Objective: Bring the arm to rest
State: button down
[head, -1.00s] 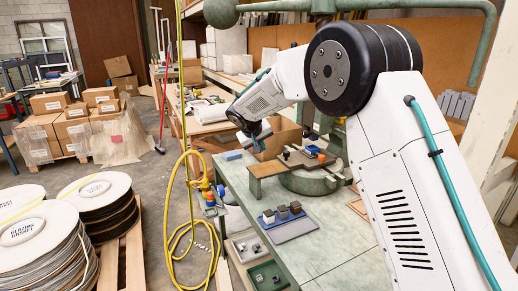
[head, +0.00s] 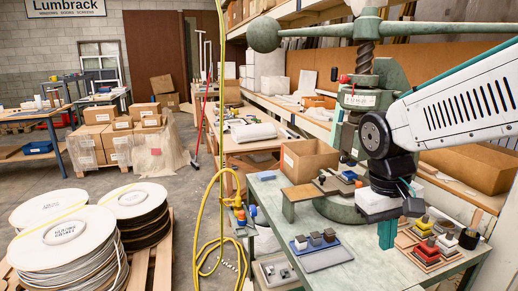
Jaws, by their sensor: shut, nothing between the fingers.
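My arm reaches in from the right in the head view, with its wrist folded down in front of the green fly press (head: 362,98). My gripper (head: 387,236) points down over the right part of the green bench (head: 315,268). Its teal fingers are shut with nothing between them. The gripper is between the press base on its left and a group of coloured blocks on its right. Part of the press is hidden behind my wrist. Whether the fingertips touch the bench cannot be told.
Red and yellow blocks (head: 427,250) stand on trays close right of my gripper. Small blocks on a blue-grey mat (head: 328,258) lie to its left. A cardboard box (head: 308,160) is behind. A yellow hose (head: 219,190) hangs left. The press's ball-ended bar (head: 264,34) spans above.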

jog(key=s+d+r+m+t+y, duration=0.1)
jog(key=s+d+t, duration=0.1)
jog(key=s, duration=1.3)
jog(key=shift+s+r+m+y, duration=0.15)
jog(key=shift+r+m+y, duration=0.15)
jog(key=shift+r+m, duration=0.1)
